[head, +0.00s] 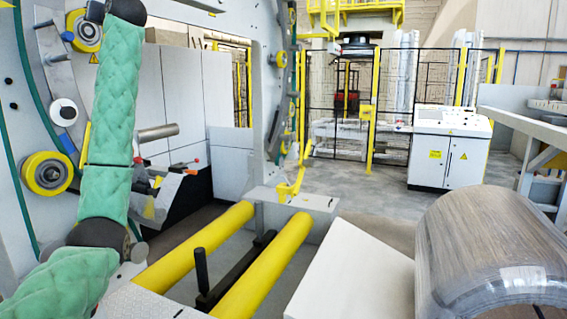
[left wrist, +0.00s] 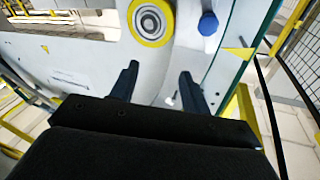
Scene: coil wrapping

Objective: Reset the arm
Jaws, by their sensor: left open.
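My left arm (head: 110,110), in green padded covers, rises along the left side of the head view and leaves it at the top; its gripper is outside that view. In the left wrist view my left gripper (left wrist: 159,73) is open, with its two dark fingers apart and nothing between them. Beyond the fingers is the pale ring face of the wrapping machine (left wrist: 85,65), with a yellow-rimmed roller (left wrist: 151,20) and a blue knob (left wrist: 208,23). I cannot tell how far the fingers are from it. My right gripper is in neither view.
A grey coil (head: 490,240) with clear film at its lower end lies at the right. Two yellow rollers (head: 205,240) lie low in the middle. A white control cabinet (head: 447,148) and black mesh fence stand behind, with open floor (head: 350,180) before them.

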